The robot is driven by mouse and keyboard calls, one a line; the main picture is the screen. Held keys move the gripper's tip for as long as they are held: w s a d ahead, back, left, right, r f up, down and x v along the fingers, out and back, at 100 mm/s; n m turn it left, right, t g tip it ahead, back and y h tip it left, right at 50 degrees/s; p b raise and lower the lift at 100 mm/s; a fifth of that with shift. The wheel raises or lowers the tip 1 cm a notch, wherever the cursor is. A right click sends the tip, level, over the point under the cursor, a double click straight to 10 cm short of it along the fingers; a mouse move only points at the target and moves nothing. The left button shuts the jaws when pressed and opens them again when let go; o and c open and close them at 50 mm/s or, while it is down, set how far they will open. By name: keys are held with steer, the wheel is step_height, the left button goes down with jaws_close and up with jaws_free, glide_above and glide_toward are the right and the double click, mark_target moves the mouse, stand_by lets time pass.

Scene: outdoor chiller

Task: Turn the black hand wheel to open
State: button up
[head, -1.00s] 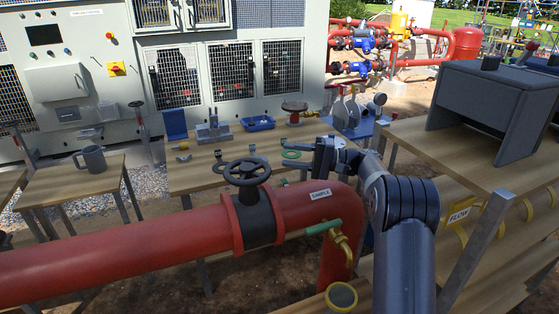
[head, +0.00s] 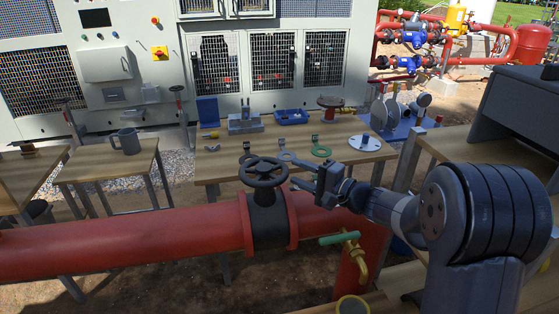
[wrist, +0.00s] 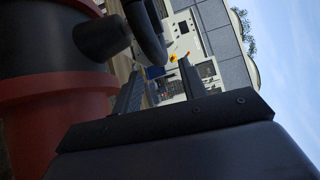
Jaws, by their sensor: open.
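The black hand wheel (head: 264,171) sits on top of a black valve body (head: 267,222) in the red pipe (head: 120,238). My gripper (head: 301,173) is open and empty just right of the wheel, at about rim height, with its fingers pointing towards it. In the wrist view, the two dark fingers of my gripper (wrist: 160,84) stand apart, and part of the wheel's dark rim (wrist: 144,35) shows close beyond them. The black valve body also shows at the left there (wrist: 55,40). I cannot tell whether a finger touches the rim.
A brass valve with a green lever (head: 340,238) hangs off the pipe, below my arm. A grey mug (head: 129,140) stands on a side table.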

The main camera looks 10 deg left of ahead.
mark_target(276, 164)
steer(key=p+x, duration=0.2)
steer(key=x, duration=0.4)
steer(key=shift+a+r, duration=0.15)
steer(key=shift+p+x, duration=0.35)
steer(key=shift+x, duration=0.5)
jaws_close()
